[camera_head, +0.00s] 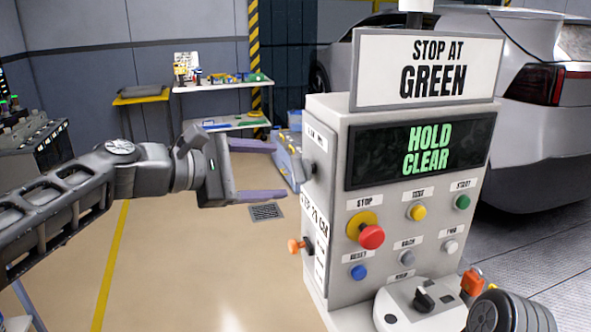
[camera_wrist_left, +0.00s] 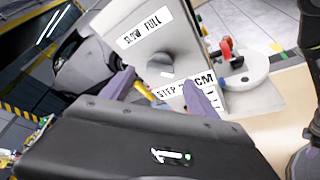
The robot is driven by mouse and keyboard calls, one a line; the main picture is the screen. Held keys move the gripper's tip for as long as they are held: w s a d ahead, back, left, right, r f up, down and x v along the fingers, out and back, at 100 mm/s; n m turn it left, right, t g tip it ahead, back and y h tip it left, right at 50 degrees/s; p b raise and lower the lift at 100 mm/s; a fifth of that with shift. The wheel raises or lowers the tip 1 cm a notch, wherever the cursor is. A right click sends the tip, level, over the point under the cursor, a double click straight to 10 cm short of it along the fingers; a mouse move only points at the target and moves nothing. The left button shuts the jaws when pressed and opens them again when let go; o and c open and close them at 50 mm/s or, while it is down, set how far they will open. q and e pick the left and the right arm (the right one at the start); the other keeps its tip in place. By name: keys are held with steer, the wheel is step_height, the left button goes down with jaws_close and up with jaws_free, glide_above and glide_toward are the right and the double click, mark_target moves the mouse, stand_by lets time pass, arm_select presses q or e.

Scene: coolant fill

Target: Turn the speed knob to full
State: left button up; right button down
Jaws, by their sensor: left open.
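The speed knob (camera_head: 308,168) is a grey knob on the left side panel of the white console (camera_head: 327,200). In the left wrist view the knob (camera_wrist_left: 166,67) sits below a label reading SLOW FULL (camera_wrist_left: 145,36). My left gripper (camera_head: 279,171) is open, its two purple-grey fingers pointing at that panel. In the head view the fingertips are just left of the knob, and nothing is between them. In the wrist view the fingers reach toward the knob from below; whether they touch it I cannot tell. My right gripper is not in view.
An orange-tipped control (camera_head: 298,245) sticks out lower on the same panel, near a STEP label. The console front has a HOLD CLEAR screen (camera_head: 420,148), a red stop button (camera_head: 371,236) and several other buttons. A grey car (camera_head: 530,110) stands behind; floor is clear left of the console.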

mark_target(293, 172)
arm_select(q)
steer(key=p+x, duration=0.1)
steer(key=x, duration=0.5)
steer(key=shift+w+d, duration=0.15)
steer(key=c, duration=1.4)
